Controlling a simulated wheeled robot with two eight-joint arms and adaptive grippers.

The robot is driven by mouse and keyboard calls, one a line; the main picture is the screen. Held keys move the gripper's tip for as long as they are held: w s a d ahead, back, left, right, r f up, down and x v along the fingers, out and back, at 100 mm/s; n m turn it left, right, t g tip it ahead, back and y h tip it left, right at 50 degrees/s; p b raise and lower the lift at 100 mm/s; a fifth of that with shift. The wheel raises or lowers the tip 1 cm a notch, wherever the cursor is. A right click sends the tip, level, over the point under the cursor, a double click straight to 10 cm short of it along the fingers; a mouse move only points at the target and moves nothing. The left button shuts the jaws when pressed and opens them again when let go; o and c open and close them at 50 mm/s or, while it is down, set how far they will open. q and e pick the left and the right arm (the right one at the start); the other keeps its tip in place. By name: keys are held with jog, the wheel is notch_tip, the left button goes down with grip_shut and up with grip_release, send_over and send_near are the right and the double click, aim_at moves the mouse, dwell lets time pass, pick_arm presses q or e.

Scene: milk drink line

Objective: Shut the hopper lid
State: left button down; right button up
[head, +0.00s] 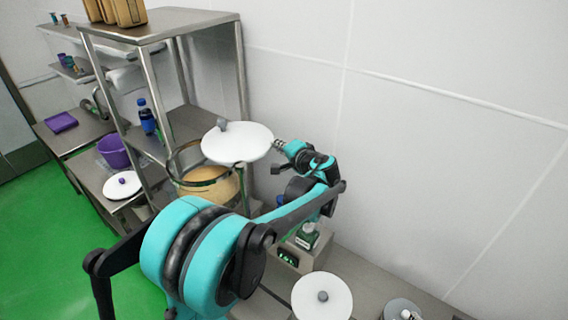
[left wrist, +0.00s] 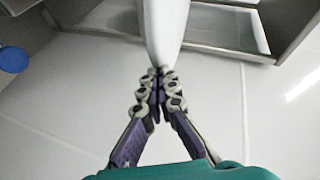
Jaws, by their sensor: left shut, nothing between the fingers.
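The hopper (head: 207,192) is a round, clear-walled bin with beige contents, at the foot of the metal rack in the head view. Its white round lid (head: 250,147) with a grey knob is raised above the rim and tilted, so the hopper stands open. My left gripper (head: 277,144) is at the lid's right edge, behind the hopper near the wall. In the left wrist view its fingers (left wrist: 160,72) are shut and empty, with the pale lid (left wrist: 166,28) right at their tips. Whether they touch it is unclear. My right gripper is not seen.
A metal rack (head: 160,22) stands close behind the hopper, with a blue bottle (head: 147,117) on it. A purple bucket (head: 113,152) and a white lid (head: 122,185) are on a side table. Another white lid (head: 322,299) lies in front. The wall (head: 430,150) is close behind my arm.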

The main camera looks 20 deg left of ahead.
aim_at(241, 137)
pick_arm(q)
jog(key=a+n+g+y+b, duration=0.1)
jog(key=a+n+g, duration=0.3)
jog(key=a, duration=0.1)
jog(key=a+n+g+y+b, duration=0.1)
jog(key=a+n+g, duration=0.2)
jog(key=a+g, duration=0.2)
jog(key=shift+w+n+y+b, duration=0.15)
jog(key=shift+n+y+b, duration=0.2)
jog(key=shift+n+y, duration=0.05)
jog(key=shift+a+f, duration=0.1)
jog(key=shift+a, duration=0.3)
jog(key=shift+s+a+b, duration=0.3)
jog(key=shift+s+a, duration=0.25)
jog(key=shift+a, duration=0.5)
jog(key=shift+s, duration=0.1)
jog(key=shift+r, duration=0.2)
